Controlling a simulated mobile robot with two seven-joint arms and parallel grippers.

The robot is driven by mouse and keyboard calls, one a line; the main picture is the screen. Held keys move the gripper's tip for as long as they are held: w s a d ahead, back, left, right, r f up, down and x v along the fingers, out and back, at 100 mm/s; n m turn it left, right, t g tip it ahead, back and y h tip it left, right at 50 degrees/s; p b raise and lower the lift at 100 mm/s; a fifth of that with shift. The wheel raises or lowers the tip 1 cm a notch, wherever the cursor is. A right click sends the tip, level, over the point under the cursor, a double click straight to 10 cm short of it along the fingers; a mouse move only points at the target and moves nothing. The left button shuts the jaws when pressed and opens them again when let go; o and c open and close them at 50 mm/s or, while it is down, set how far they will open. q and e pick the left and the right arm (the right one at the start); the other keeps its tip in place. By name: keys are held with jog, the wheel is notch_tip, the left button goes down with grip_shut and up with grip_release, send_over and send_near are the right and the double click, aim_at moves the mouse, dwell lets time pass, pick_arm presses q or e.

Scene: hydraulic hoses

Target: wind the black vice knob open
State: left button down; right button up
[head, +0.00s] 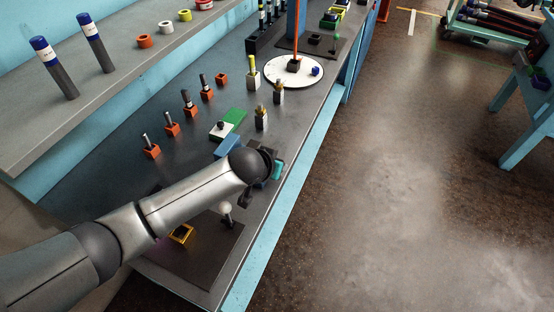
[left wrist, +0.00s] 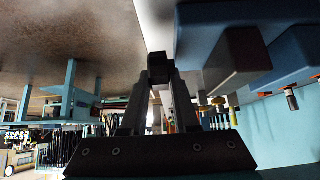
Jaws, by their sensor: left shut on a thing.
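The blue vice (head: 228,147) sits on the grey bench near its front edge, partly hidden by my left arm. Its blue body also fills the upper right of the left wrist view (left wrist: 240,50). My left gripper (head: 270,168) is at the vice's front side, by the bench edge, and mostly hidden behind its own wrist in the head view. In the left wrist view its two fingers come together on a small black piece, the black vice knob (left wrist: 157,62). The fingers cover much of the knob, so its turn cannot be told. My right gripper is not in view.
A dark mat with a yellow square block (head: 181,234) and a white-ball lever (head: 226,208) lies below my left arm. Several orange holders (head: 171,130) with pins stand behind. A white round plate (head: 294,71) is farther along. The floor right of the bench is clear.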

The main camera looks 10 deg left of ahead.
pick_arm(q)
jog(key=shift+s+f+t+b, duration=0.25)
jog(key=shift+f+t+b, duration=0.05)
jog(key=shift+t, duration=0.4)
jog(key=shift+a+t+h+b, duration=0.1)
jog(key=shift+t+h+b, duration=0.4)
jog(key=shift+t+b, duration=0.3)
jog(key=c, duration=0.7)
grip_release()
jog(key=shift+r, duration=0.15)
jog(key=shift+o, duration=0.2)
jog(key=p+v, duration=0.2)
jog(key=v, duration=1.3)
jog(key=shift+s+p, duration=0.25)
jog(key=shift+p, duration=0.1)
